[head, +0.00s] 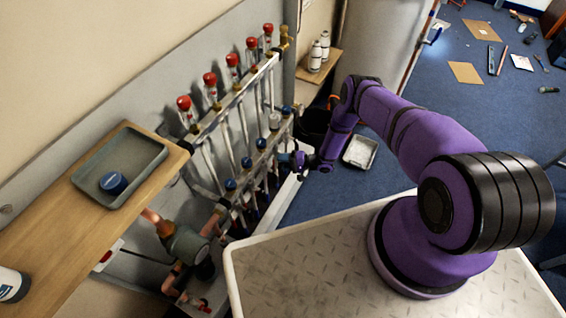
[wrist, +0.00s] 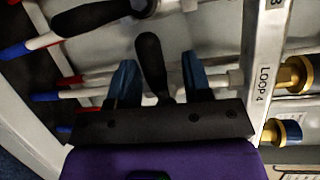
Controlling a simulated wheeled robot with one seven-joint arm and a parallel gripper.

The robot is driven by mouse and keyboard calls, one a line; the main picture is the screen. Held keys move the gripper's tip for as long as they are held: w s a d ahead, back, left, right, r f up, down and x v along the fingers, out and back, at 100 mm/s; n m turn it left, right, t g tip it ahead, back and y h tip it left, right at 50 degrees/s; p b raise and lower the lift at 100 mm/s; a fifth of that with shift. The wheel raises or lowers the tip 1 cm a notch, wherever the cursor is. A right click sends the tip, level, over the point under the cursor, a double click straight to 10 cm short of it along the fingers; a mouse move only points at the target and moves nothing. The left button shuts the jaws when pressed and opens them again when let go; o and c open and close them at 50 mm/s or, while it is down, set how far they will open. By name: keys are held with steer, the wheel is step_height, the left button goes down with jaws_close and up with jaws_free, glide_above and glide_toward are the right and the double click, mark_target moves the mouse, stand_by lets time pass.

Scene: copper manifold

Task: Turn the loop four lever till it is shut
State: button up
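The black loop four lever (wrist: 150,62) shows in the wrist view, near the LOOP 4 label (wrist: 265,84) on the pale rail. It stands roughly across its pipe, slightly tilted, with its inner end hidden behind my gripper's dark palm. My gripper (wrist: 159,72) is open, with one blue finger on each side of the lever and a visible gap on both sides. In the head view my gripper (head: 298,161) is at the lower right side of the manifold (head: 238,92); the lever cannot be made out there.
Another black lever (wrist: 92,17) lies along its pipe close by. A brass fitting (wrist: 294,75) sits right of the rail. In the head view, a wooden shelf (head: 45,235) with a grey tray (head: 140,150) juts out left. A pump (head: 187,243) is low on the manifold.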

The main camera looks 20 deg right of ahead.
steer(key=v, duration=1)
steer(key=shift+s+d, duration=0.15)
steer(key=shift+d, duration=0.25)
